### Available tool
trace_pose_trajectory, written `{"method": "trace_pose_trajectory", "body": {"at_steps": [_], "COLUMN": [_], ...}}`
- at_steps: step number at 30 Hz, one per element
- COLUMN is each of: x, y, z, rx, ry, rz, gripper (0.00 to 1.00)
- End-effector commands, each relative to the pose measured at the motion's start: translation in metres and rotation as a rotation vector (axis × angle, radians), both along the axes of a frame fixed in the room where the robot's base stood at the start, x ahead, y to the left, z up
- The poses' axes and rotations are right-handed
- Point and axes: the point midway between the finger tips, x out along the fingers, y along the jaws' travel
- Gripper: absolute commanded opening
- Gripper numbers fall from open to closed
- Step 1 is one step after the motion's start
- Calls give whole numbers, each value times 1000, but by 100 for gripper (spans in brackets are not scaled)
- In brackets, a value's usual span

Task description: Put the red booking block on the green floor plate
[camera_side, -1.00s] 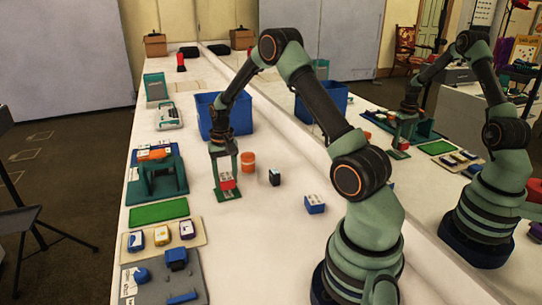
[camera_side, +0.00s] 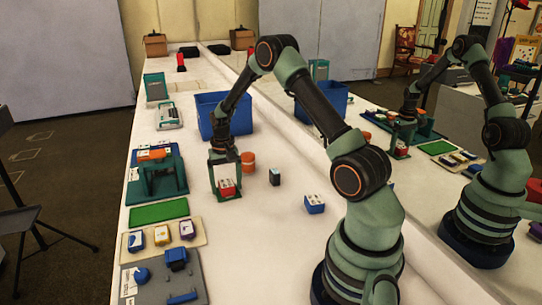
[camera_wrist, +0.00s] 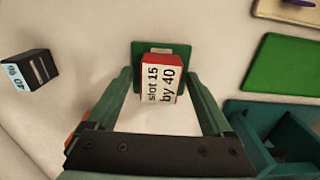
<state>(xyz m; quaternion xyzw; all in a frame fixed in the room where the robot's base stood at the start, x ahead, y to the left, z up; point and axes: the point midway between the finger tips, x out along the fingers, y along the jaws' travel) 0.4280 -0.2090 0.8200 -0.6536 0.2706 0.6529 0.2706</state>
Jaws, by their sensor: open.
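The red booking block (camera_side: 228,188) has a white top face, which reads "slot 15 by 40" in the wrist view (camera_wrist: 158,80). It stands by a small dark green square (camera_wrist: 143,52), seemingly on it. My gripper (camera_side: 225,182) points down over the block. Its fingers are open, one on each side of the block, with a gap to each finger in the wrist view (camera_wrist: 165,95). The flat bright green floor plate (camera_side: 158,211) lies bare to the left of the block; in the wrist view it is at the right (camera_wrist: 285,66).
An orange-red cylinder (camera_side: 248,161), a small dark block (camera_side: 275,177) and a blue block (camera_side: 314,204) stand nearby. A teal stand (camera_side: 160,176) is left, a tray of small blocks (camera_side: 163,237) in front, a blue bin (camera_side: 240,113) behind. A mirror runs along the right.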

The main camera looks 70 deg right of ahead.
Motion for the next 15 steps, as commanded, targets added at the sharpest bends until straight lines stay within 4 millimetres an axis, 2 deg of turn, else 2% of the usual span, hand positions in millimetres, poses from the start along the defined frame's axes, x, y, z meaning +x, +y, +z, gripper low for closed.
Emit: {"method": "trace_pose_trajectory", "body": {"at_steps": [5,15], "x": [1,1], "y": [0,0], "z": [15,82], "rx": [-1,-2], "ry": [-3,-4], "rz": [0,0], "gripper": [85,85]}}
